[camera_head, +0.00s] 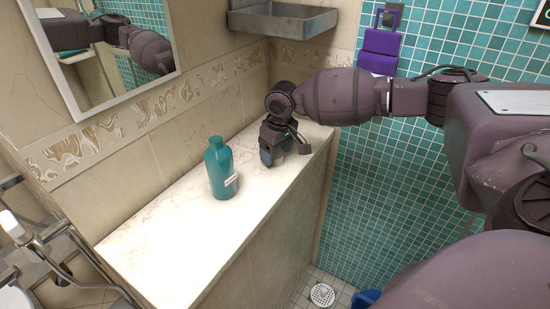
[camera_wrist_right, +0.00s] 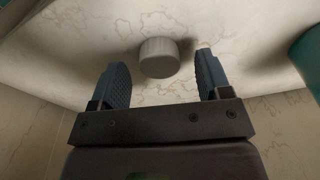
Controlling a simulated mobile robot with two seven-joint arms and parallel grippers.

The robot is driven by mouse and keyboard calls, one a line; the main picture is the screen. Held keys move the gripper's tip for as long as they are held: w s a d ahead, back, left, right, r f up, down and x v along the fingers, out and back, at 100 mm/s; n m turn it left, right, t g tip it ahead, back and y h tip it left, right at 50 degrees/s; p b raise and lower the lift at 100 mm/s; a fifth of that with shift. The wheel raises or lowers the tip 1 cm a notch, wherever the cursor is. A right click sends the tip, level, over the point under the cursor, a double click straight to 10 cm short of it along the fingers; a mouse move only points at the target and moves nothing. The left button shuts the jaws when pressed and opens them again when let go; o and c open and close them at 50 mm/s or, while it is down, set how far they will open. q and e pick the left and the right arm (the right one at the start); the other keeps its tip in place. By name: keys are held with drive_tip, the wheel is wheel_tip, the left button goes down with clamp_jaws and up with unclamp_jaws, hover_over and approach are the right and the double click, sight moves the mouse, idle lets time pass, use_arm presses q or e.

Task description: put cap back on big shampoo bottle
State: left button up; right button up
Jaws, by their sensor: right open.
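The big shampoo bottle (camera_head: 221,170) is teal with a small white label and stands upright on the pale counter, its narrow neck bare. It also shows at the right edge of the right wrist view (camera_wrist_right: 308,60), cut off. The cap (camera_wrist_right: 159,58) is a short, off-white cylinder on the counter. In the head view the cap cannot be made out. My right gripper (camera_head: 284,154) points down over the counter, to the right of the bottle. Its jaws are open, with the cap lying between and just beyond the fingertips; no grip on it shows. My left gripper is out of view.
The pale marble counter (camera_head: 171,250) is bare around the bottle. A tiled wall with a mirror (camera_head: 110,45) rises behind it. A metal shelf (camera_head: 283,20) juts out above, and a purple holder (camera_head: 380,50) hangs on the teal tiles near my right arm.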

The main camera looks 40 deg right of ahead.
sight(276, 155)
drive_tip(key=shift+w+f, duration=0.1)
drive_tip(key=shift+f, duration=0.45)
drive_tip(key=shift+r, duration=0.1)
drive_tip(key=c, duration=1)
wheel_tip(276, 155, up, 10)
drive_tip(key=p, duration=0.1)
drive_tip(key=shift+p, duration=0.3)
